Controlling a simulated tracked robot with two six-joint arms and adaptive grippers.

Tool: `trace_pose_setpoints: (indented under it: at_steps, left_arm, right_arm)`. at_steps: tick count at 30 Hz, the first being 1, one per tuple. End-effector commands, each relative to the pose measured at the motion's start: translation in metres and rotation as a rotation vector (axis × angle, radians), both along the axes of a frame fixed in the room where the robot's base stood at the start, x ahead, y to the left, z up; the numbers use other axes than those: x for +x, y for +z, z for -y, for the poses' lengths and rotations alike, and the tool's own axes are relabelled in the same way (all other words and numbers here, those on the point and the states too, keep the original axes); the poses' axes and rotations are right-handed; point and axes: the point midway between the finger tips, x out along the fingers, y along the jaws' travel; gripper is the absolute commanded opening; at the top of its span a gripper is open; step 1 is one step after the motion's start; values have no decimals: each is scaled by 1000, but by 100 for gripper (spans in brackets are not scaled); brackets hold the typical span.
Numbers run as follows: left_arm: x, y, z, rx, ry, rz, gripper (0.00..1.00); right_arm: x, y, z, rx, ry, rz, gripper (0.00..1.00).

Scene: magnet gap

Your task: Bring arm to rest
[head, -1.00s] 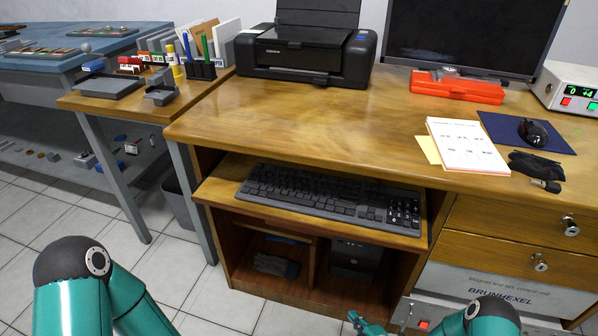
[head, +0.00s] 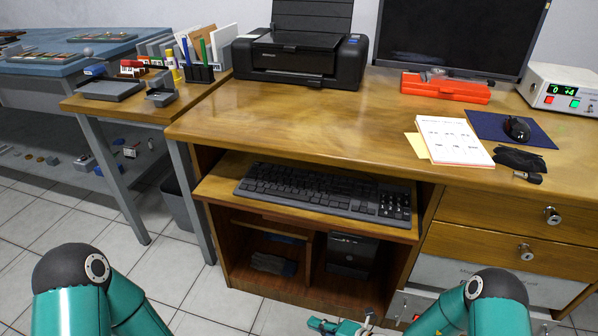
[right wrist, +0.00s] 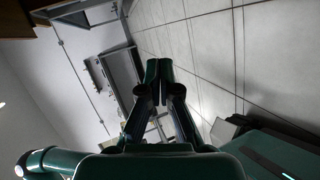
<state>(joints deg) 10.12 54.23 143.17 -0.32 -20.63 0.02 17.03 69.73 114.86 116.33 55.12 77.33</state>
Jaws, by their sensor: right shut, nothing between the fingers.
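My right arm folds low at the bottom right of the head view. Its gripper (head: 345,325) shows only in part at the bottom edge, in front of the lower desk shelf and apart from it. In the right wrist view the gripper's two fingers (right wrist: 158,88) are together with nothing between them; tiled floor lies beyond. My left arm (head: 95,290) is bent at the bottom left of the head view, and its gripper is out of the picture.
A wooden desk (head: 290,115) stands ahead, with a pulled-out shelf holding a keyboard (head: 325,190). On it are a printer (head: 300,58), a red case (head: 445,88) and a mouse (head: 517,128). A side table (head: 135,103) stands left. Tiled floor (head: 190,275) is clear between my arms.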

Motion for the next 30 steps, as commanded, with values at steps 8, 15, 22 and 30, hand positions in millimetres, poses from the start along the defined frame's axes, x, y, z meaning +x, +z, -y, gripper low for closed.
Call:
trace_pose_setpoints:
  at_steps: [8,15,22,30]
  left_arm:
    - [0,0,0,0,0,0,0]
    - [0,0,0,0,0,0,0]
    - [0,0,0,0,0,0,0]
    - [0,0,0,0,0,0,0]
  right_arm:
    - [-154,12,-27,-313,877,356,0]
    - [-237,-8,32,-564,1659,964,0]
    - [-235,-23,71,-701,2147,1626,0]
    - [-190,-26,73,697,-1956,-1866,0]
